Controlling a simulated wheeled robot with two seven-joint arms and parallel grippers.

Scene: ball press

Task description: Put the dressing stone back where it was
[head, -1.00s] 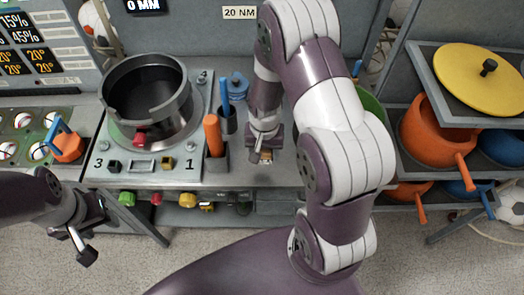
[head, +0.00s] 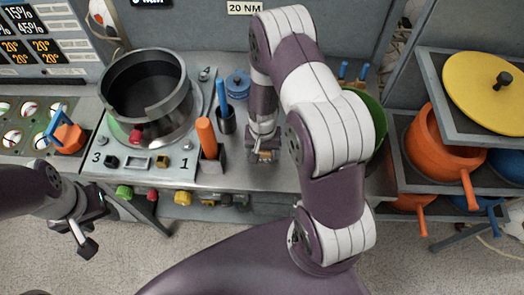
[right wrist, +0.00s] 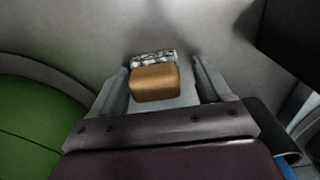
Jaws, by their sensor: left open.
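The dressing stone looks like a small tan block with a grey, speckled strip along its far side. In the right wrist view the stone (right wrist: 154,84) sits between the two fingers of my right gripper (right wrist: 163,82), with a gap visible at its right side. In the head view, my right gripper (head: 263,153) points down at the grey counter (head: 270,178), right of the orange-handled tool, with the tan stone low between its fingers. The stone appears to rest on the counter. My left gripper (head: 92,229) is open and empty, in front of the counter at left.
A round metal press pot (head: 148,90) stands left on the counter. An orange-handled tool (head: 206,138) in a holder and a blue-handled tool (head: 222,98) in a cup stand close left of my right gripper. A green bowl (head: 374,115) is to its right, partly behind my arm.

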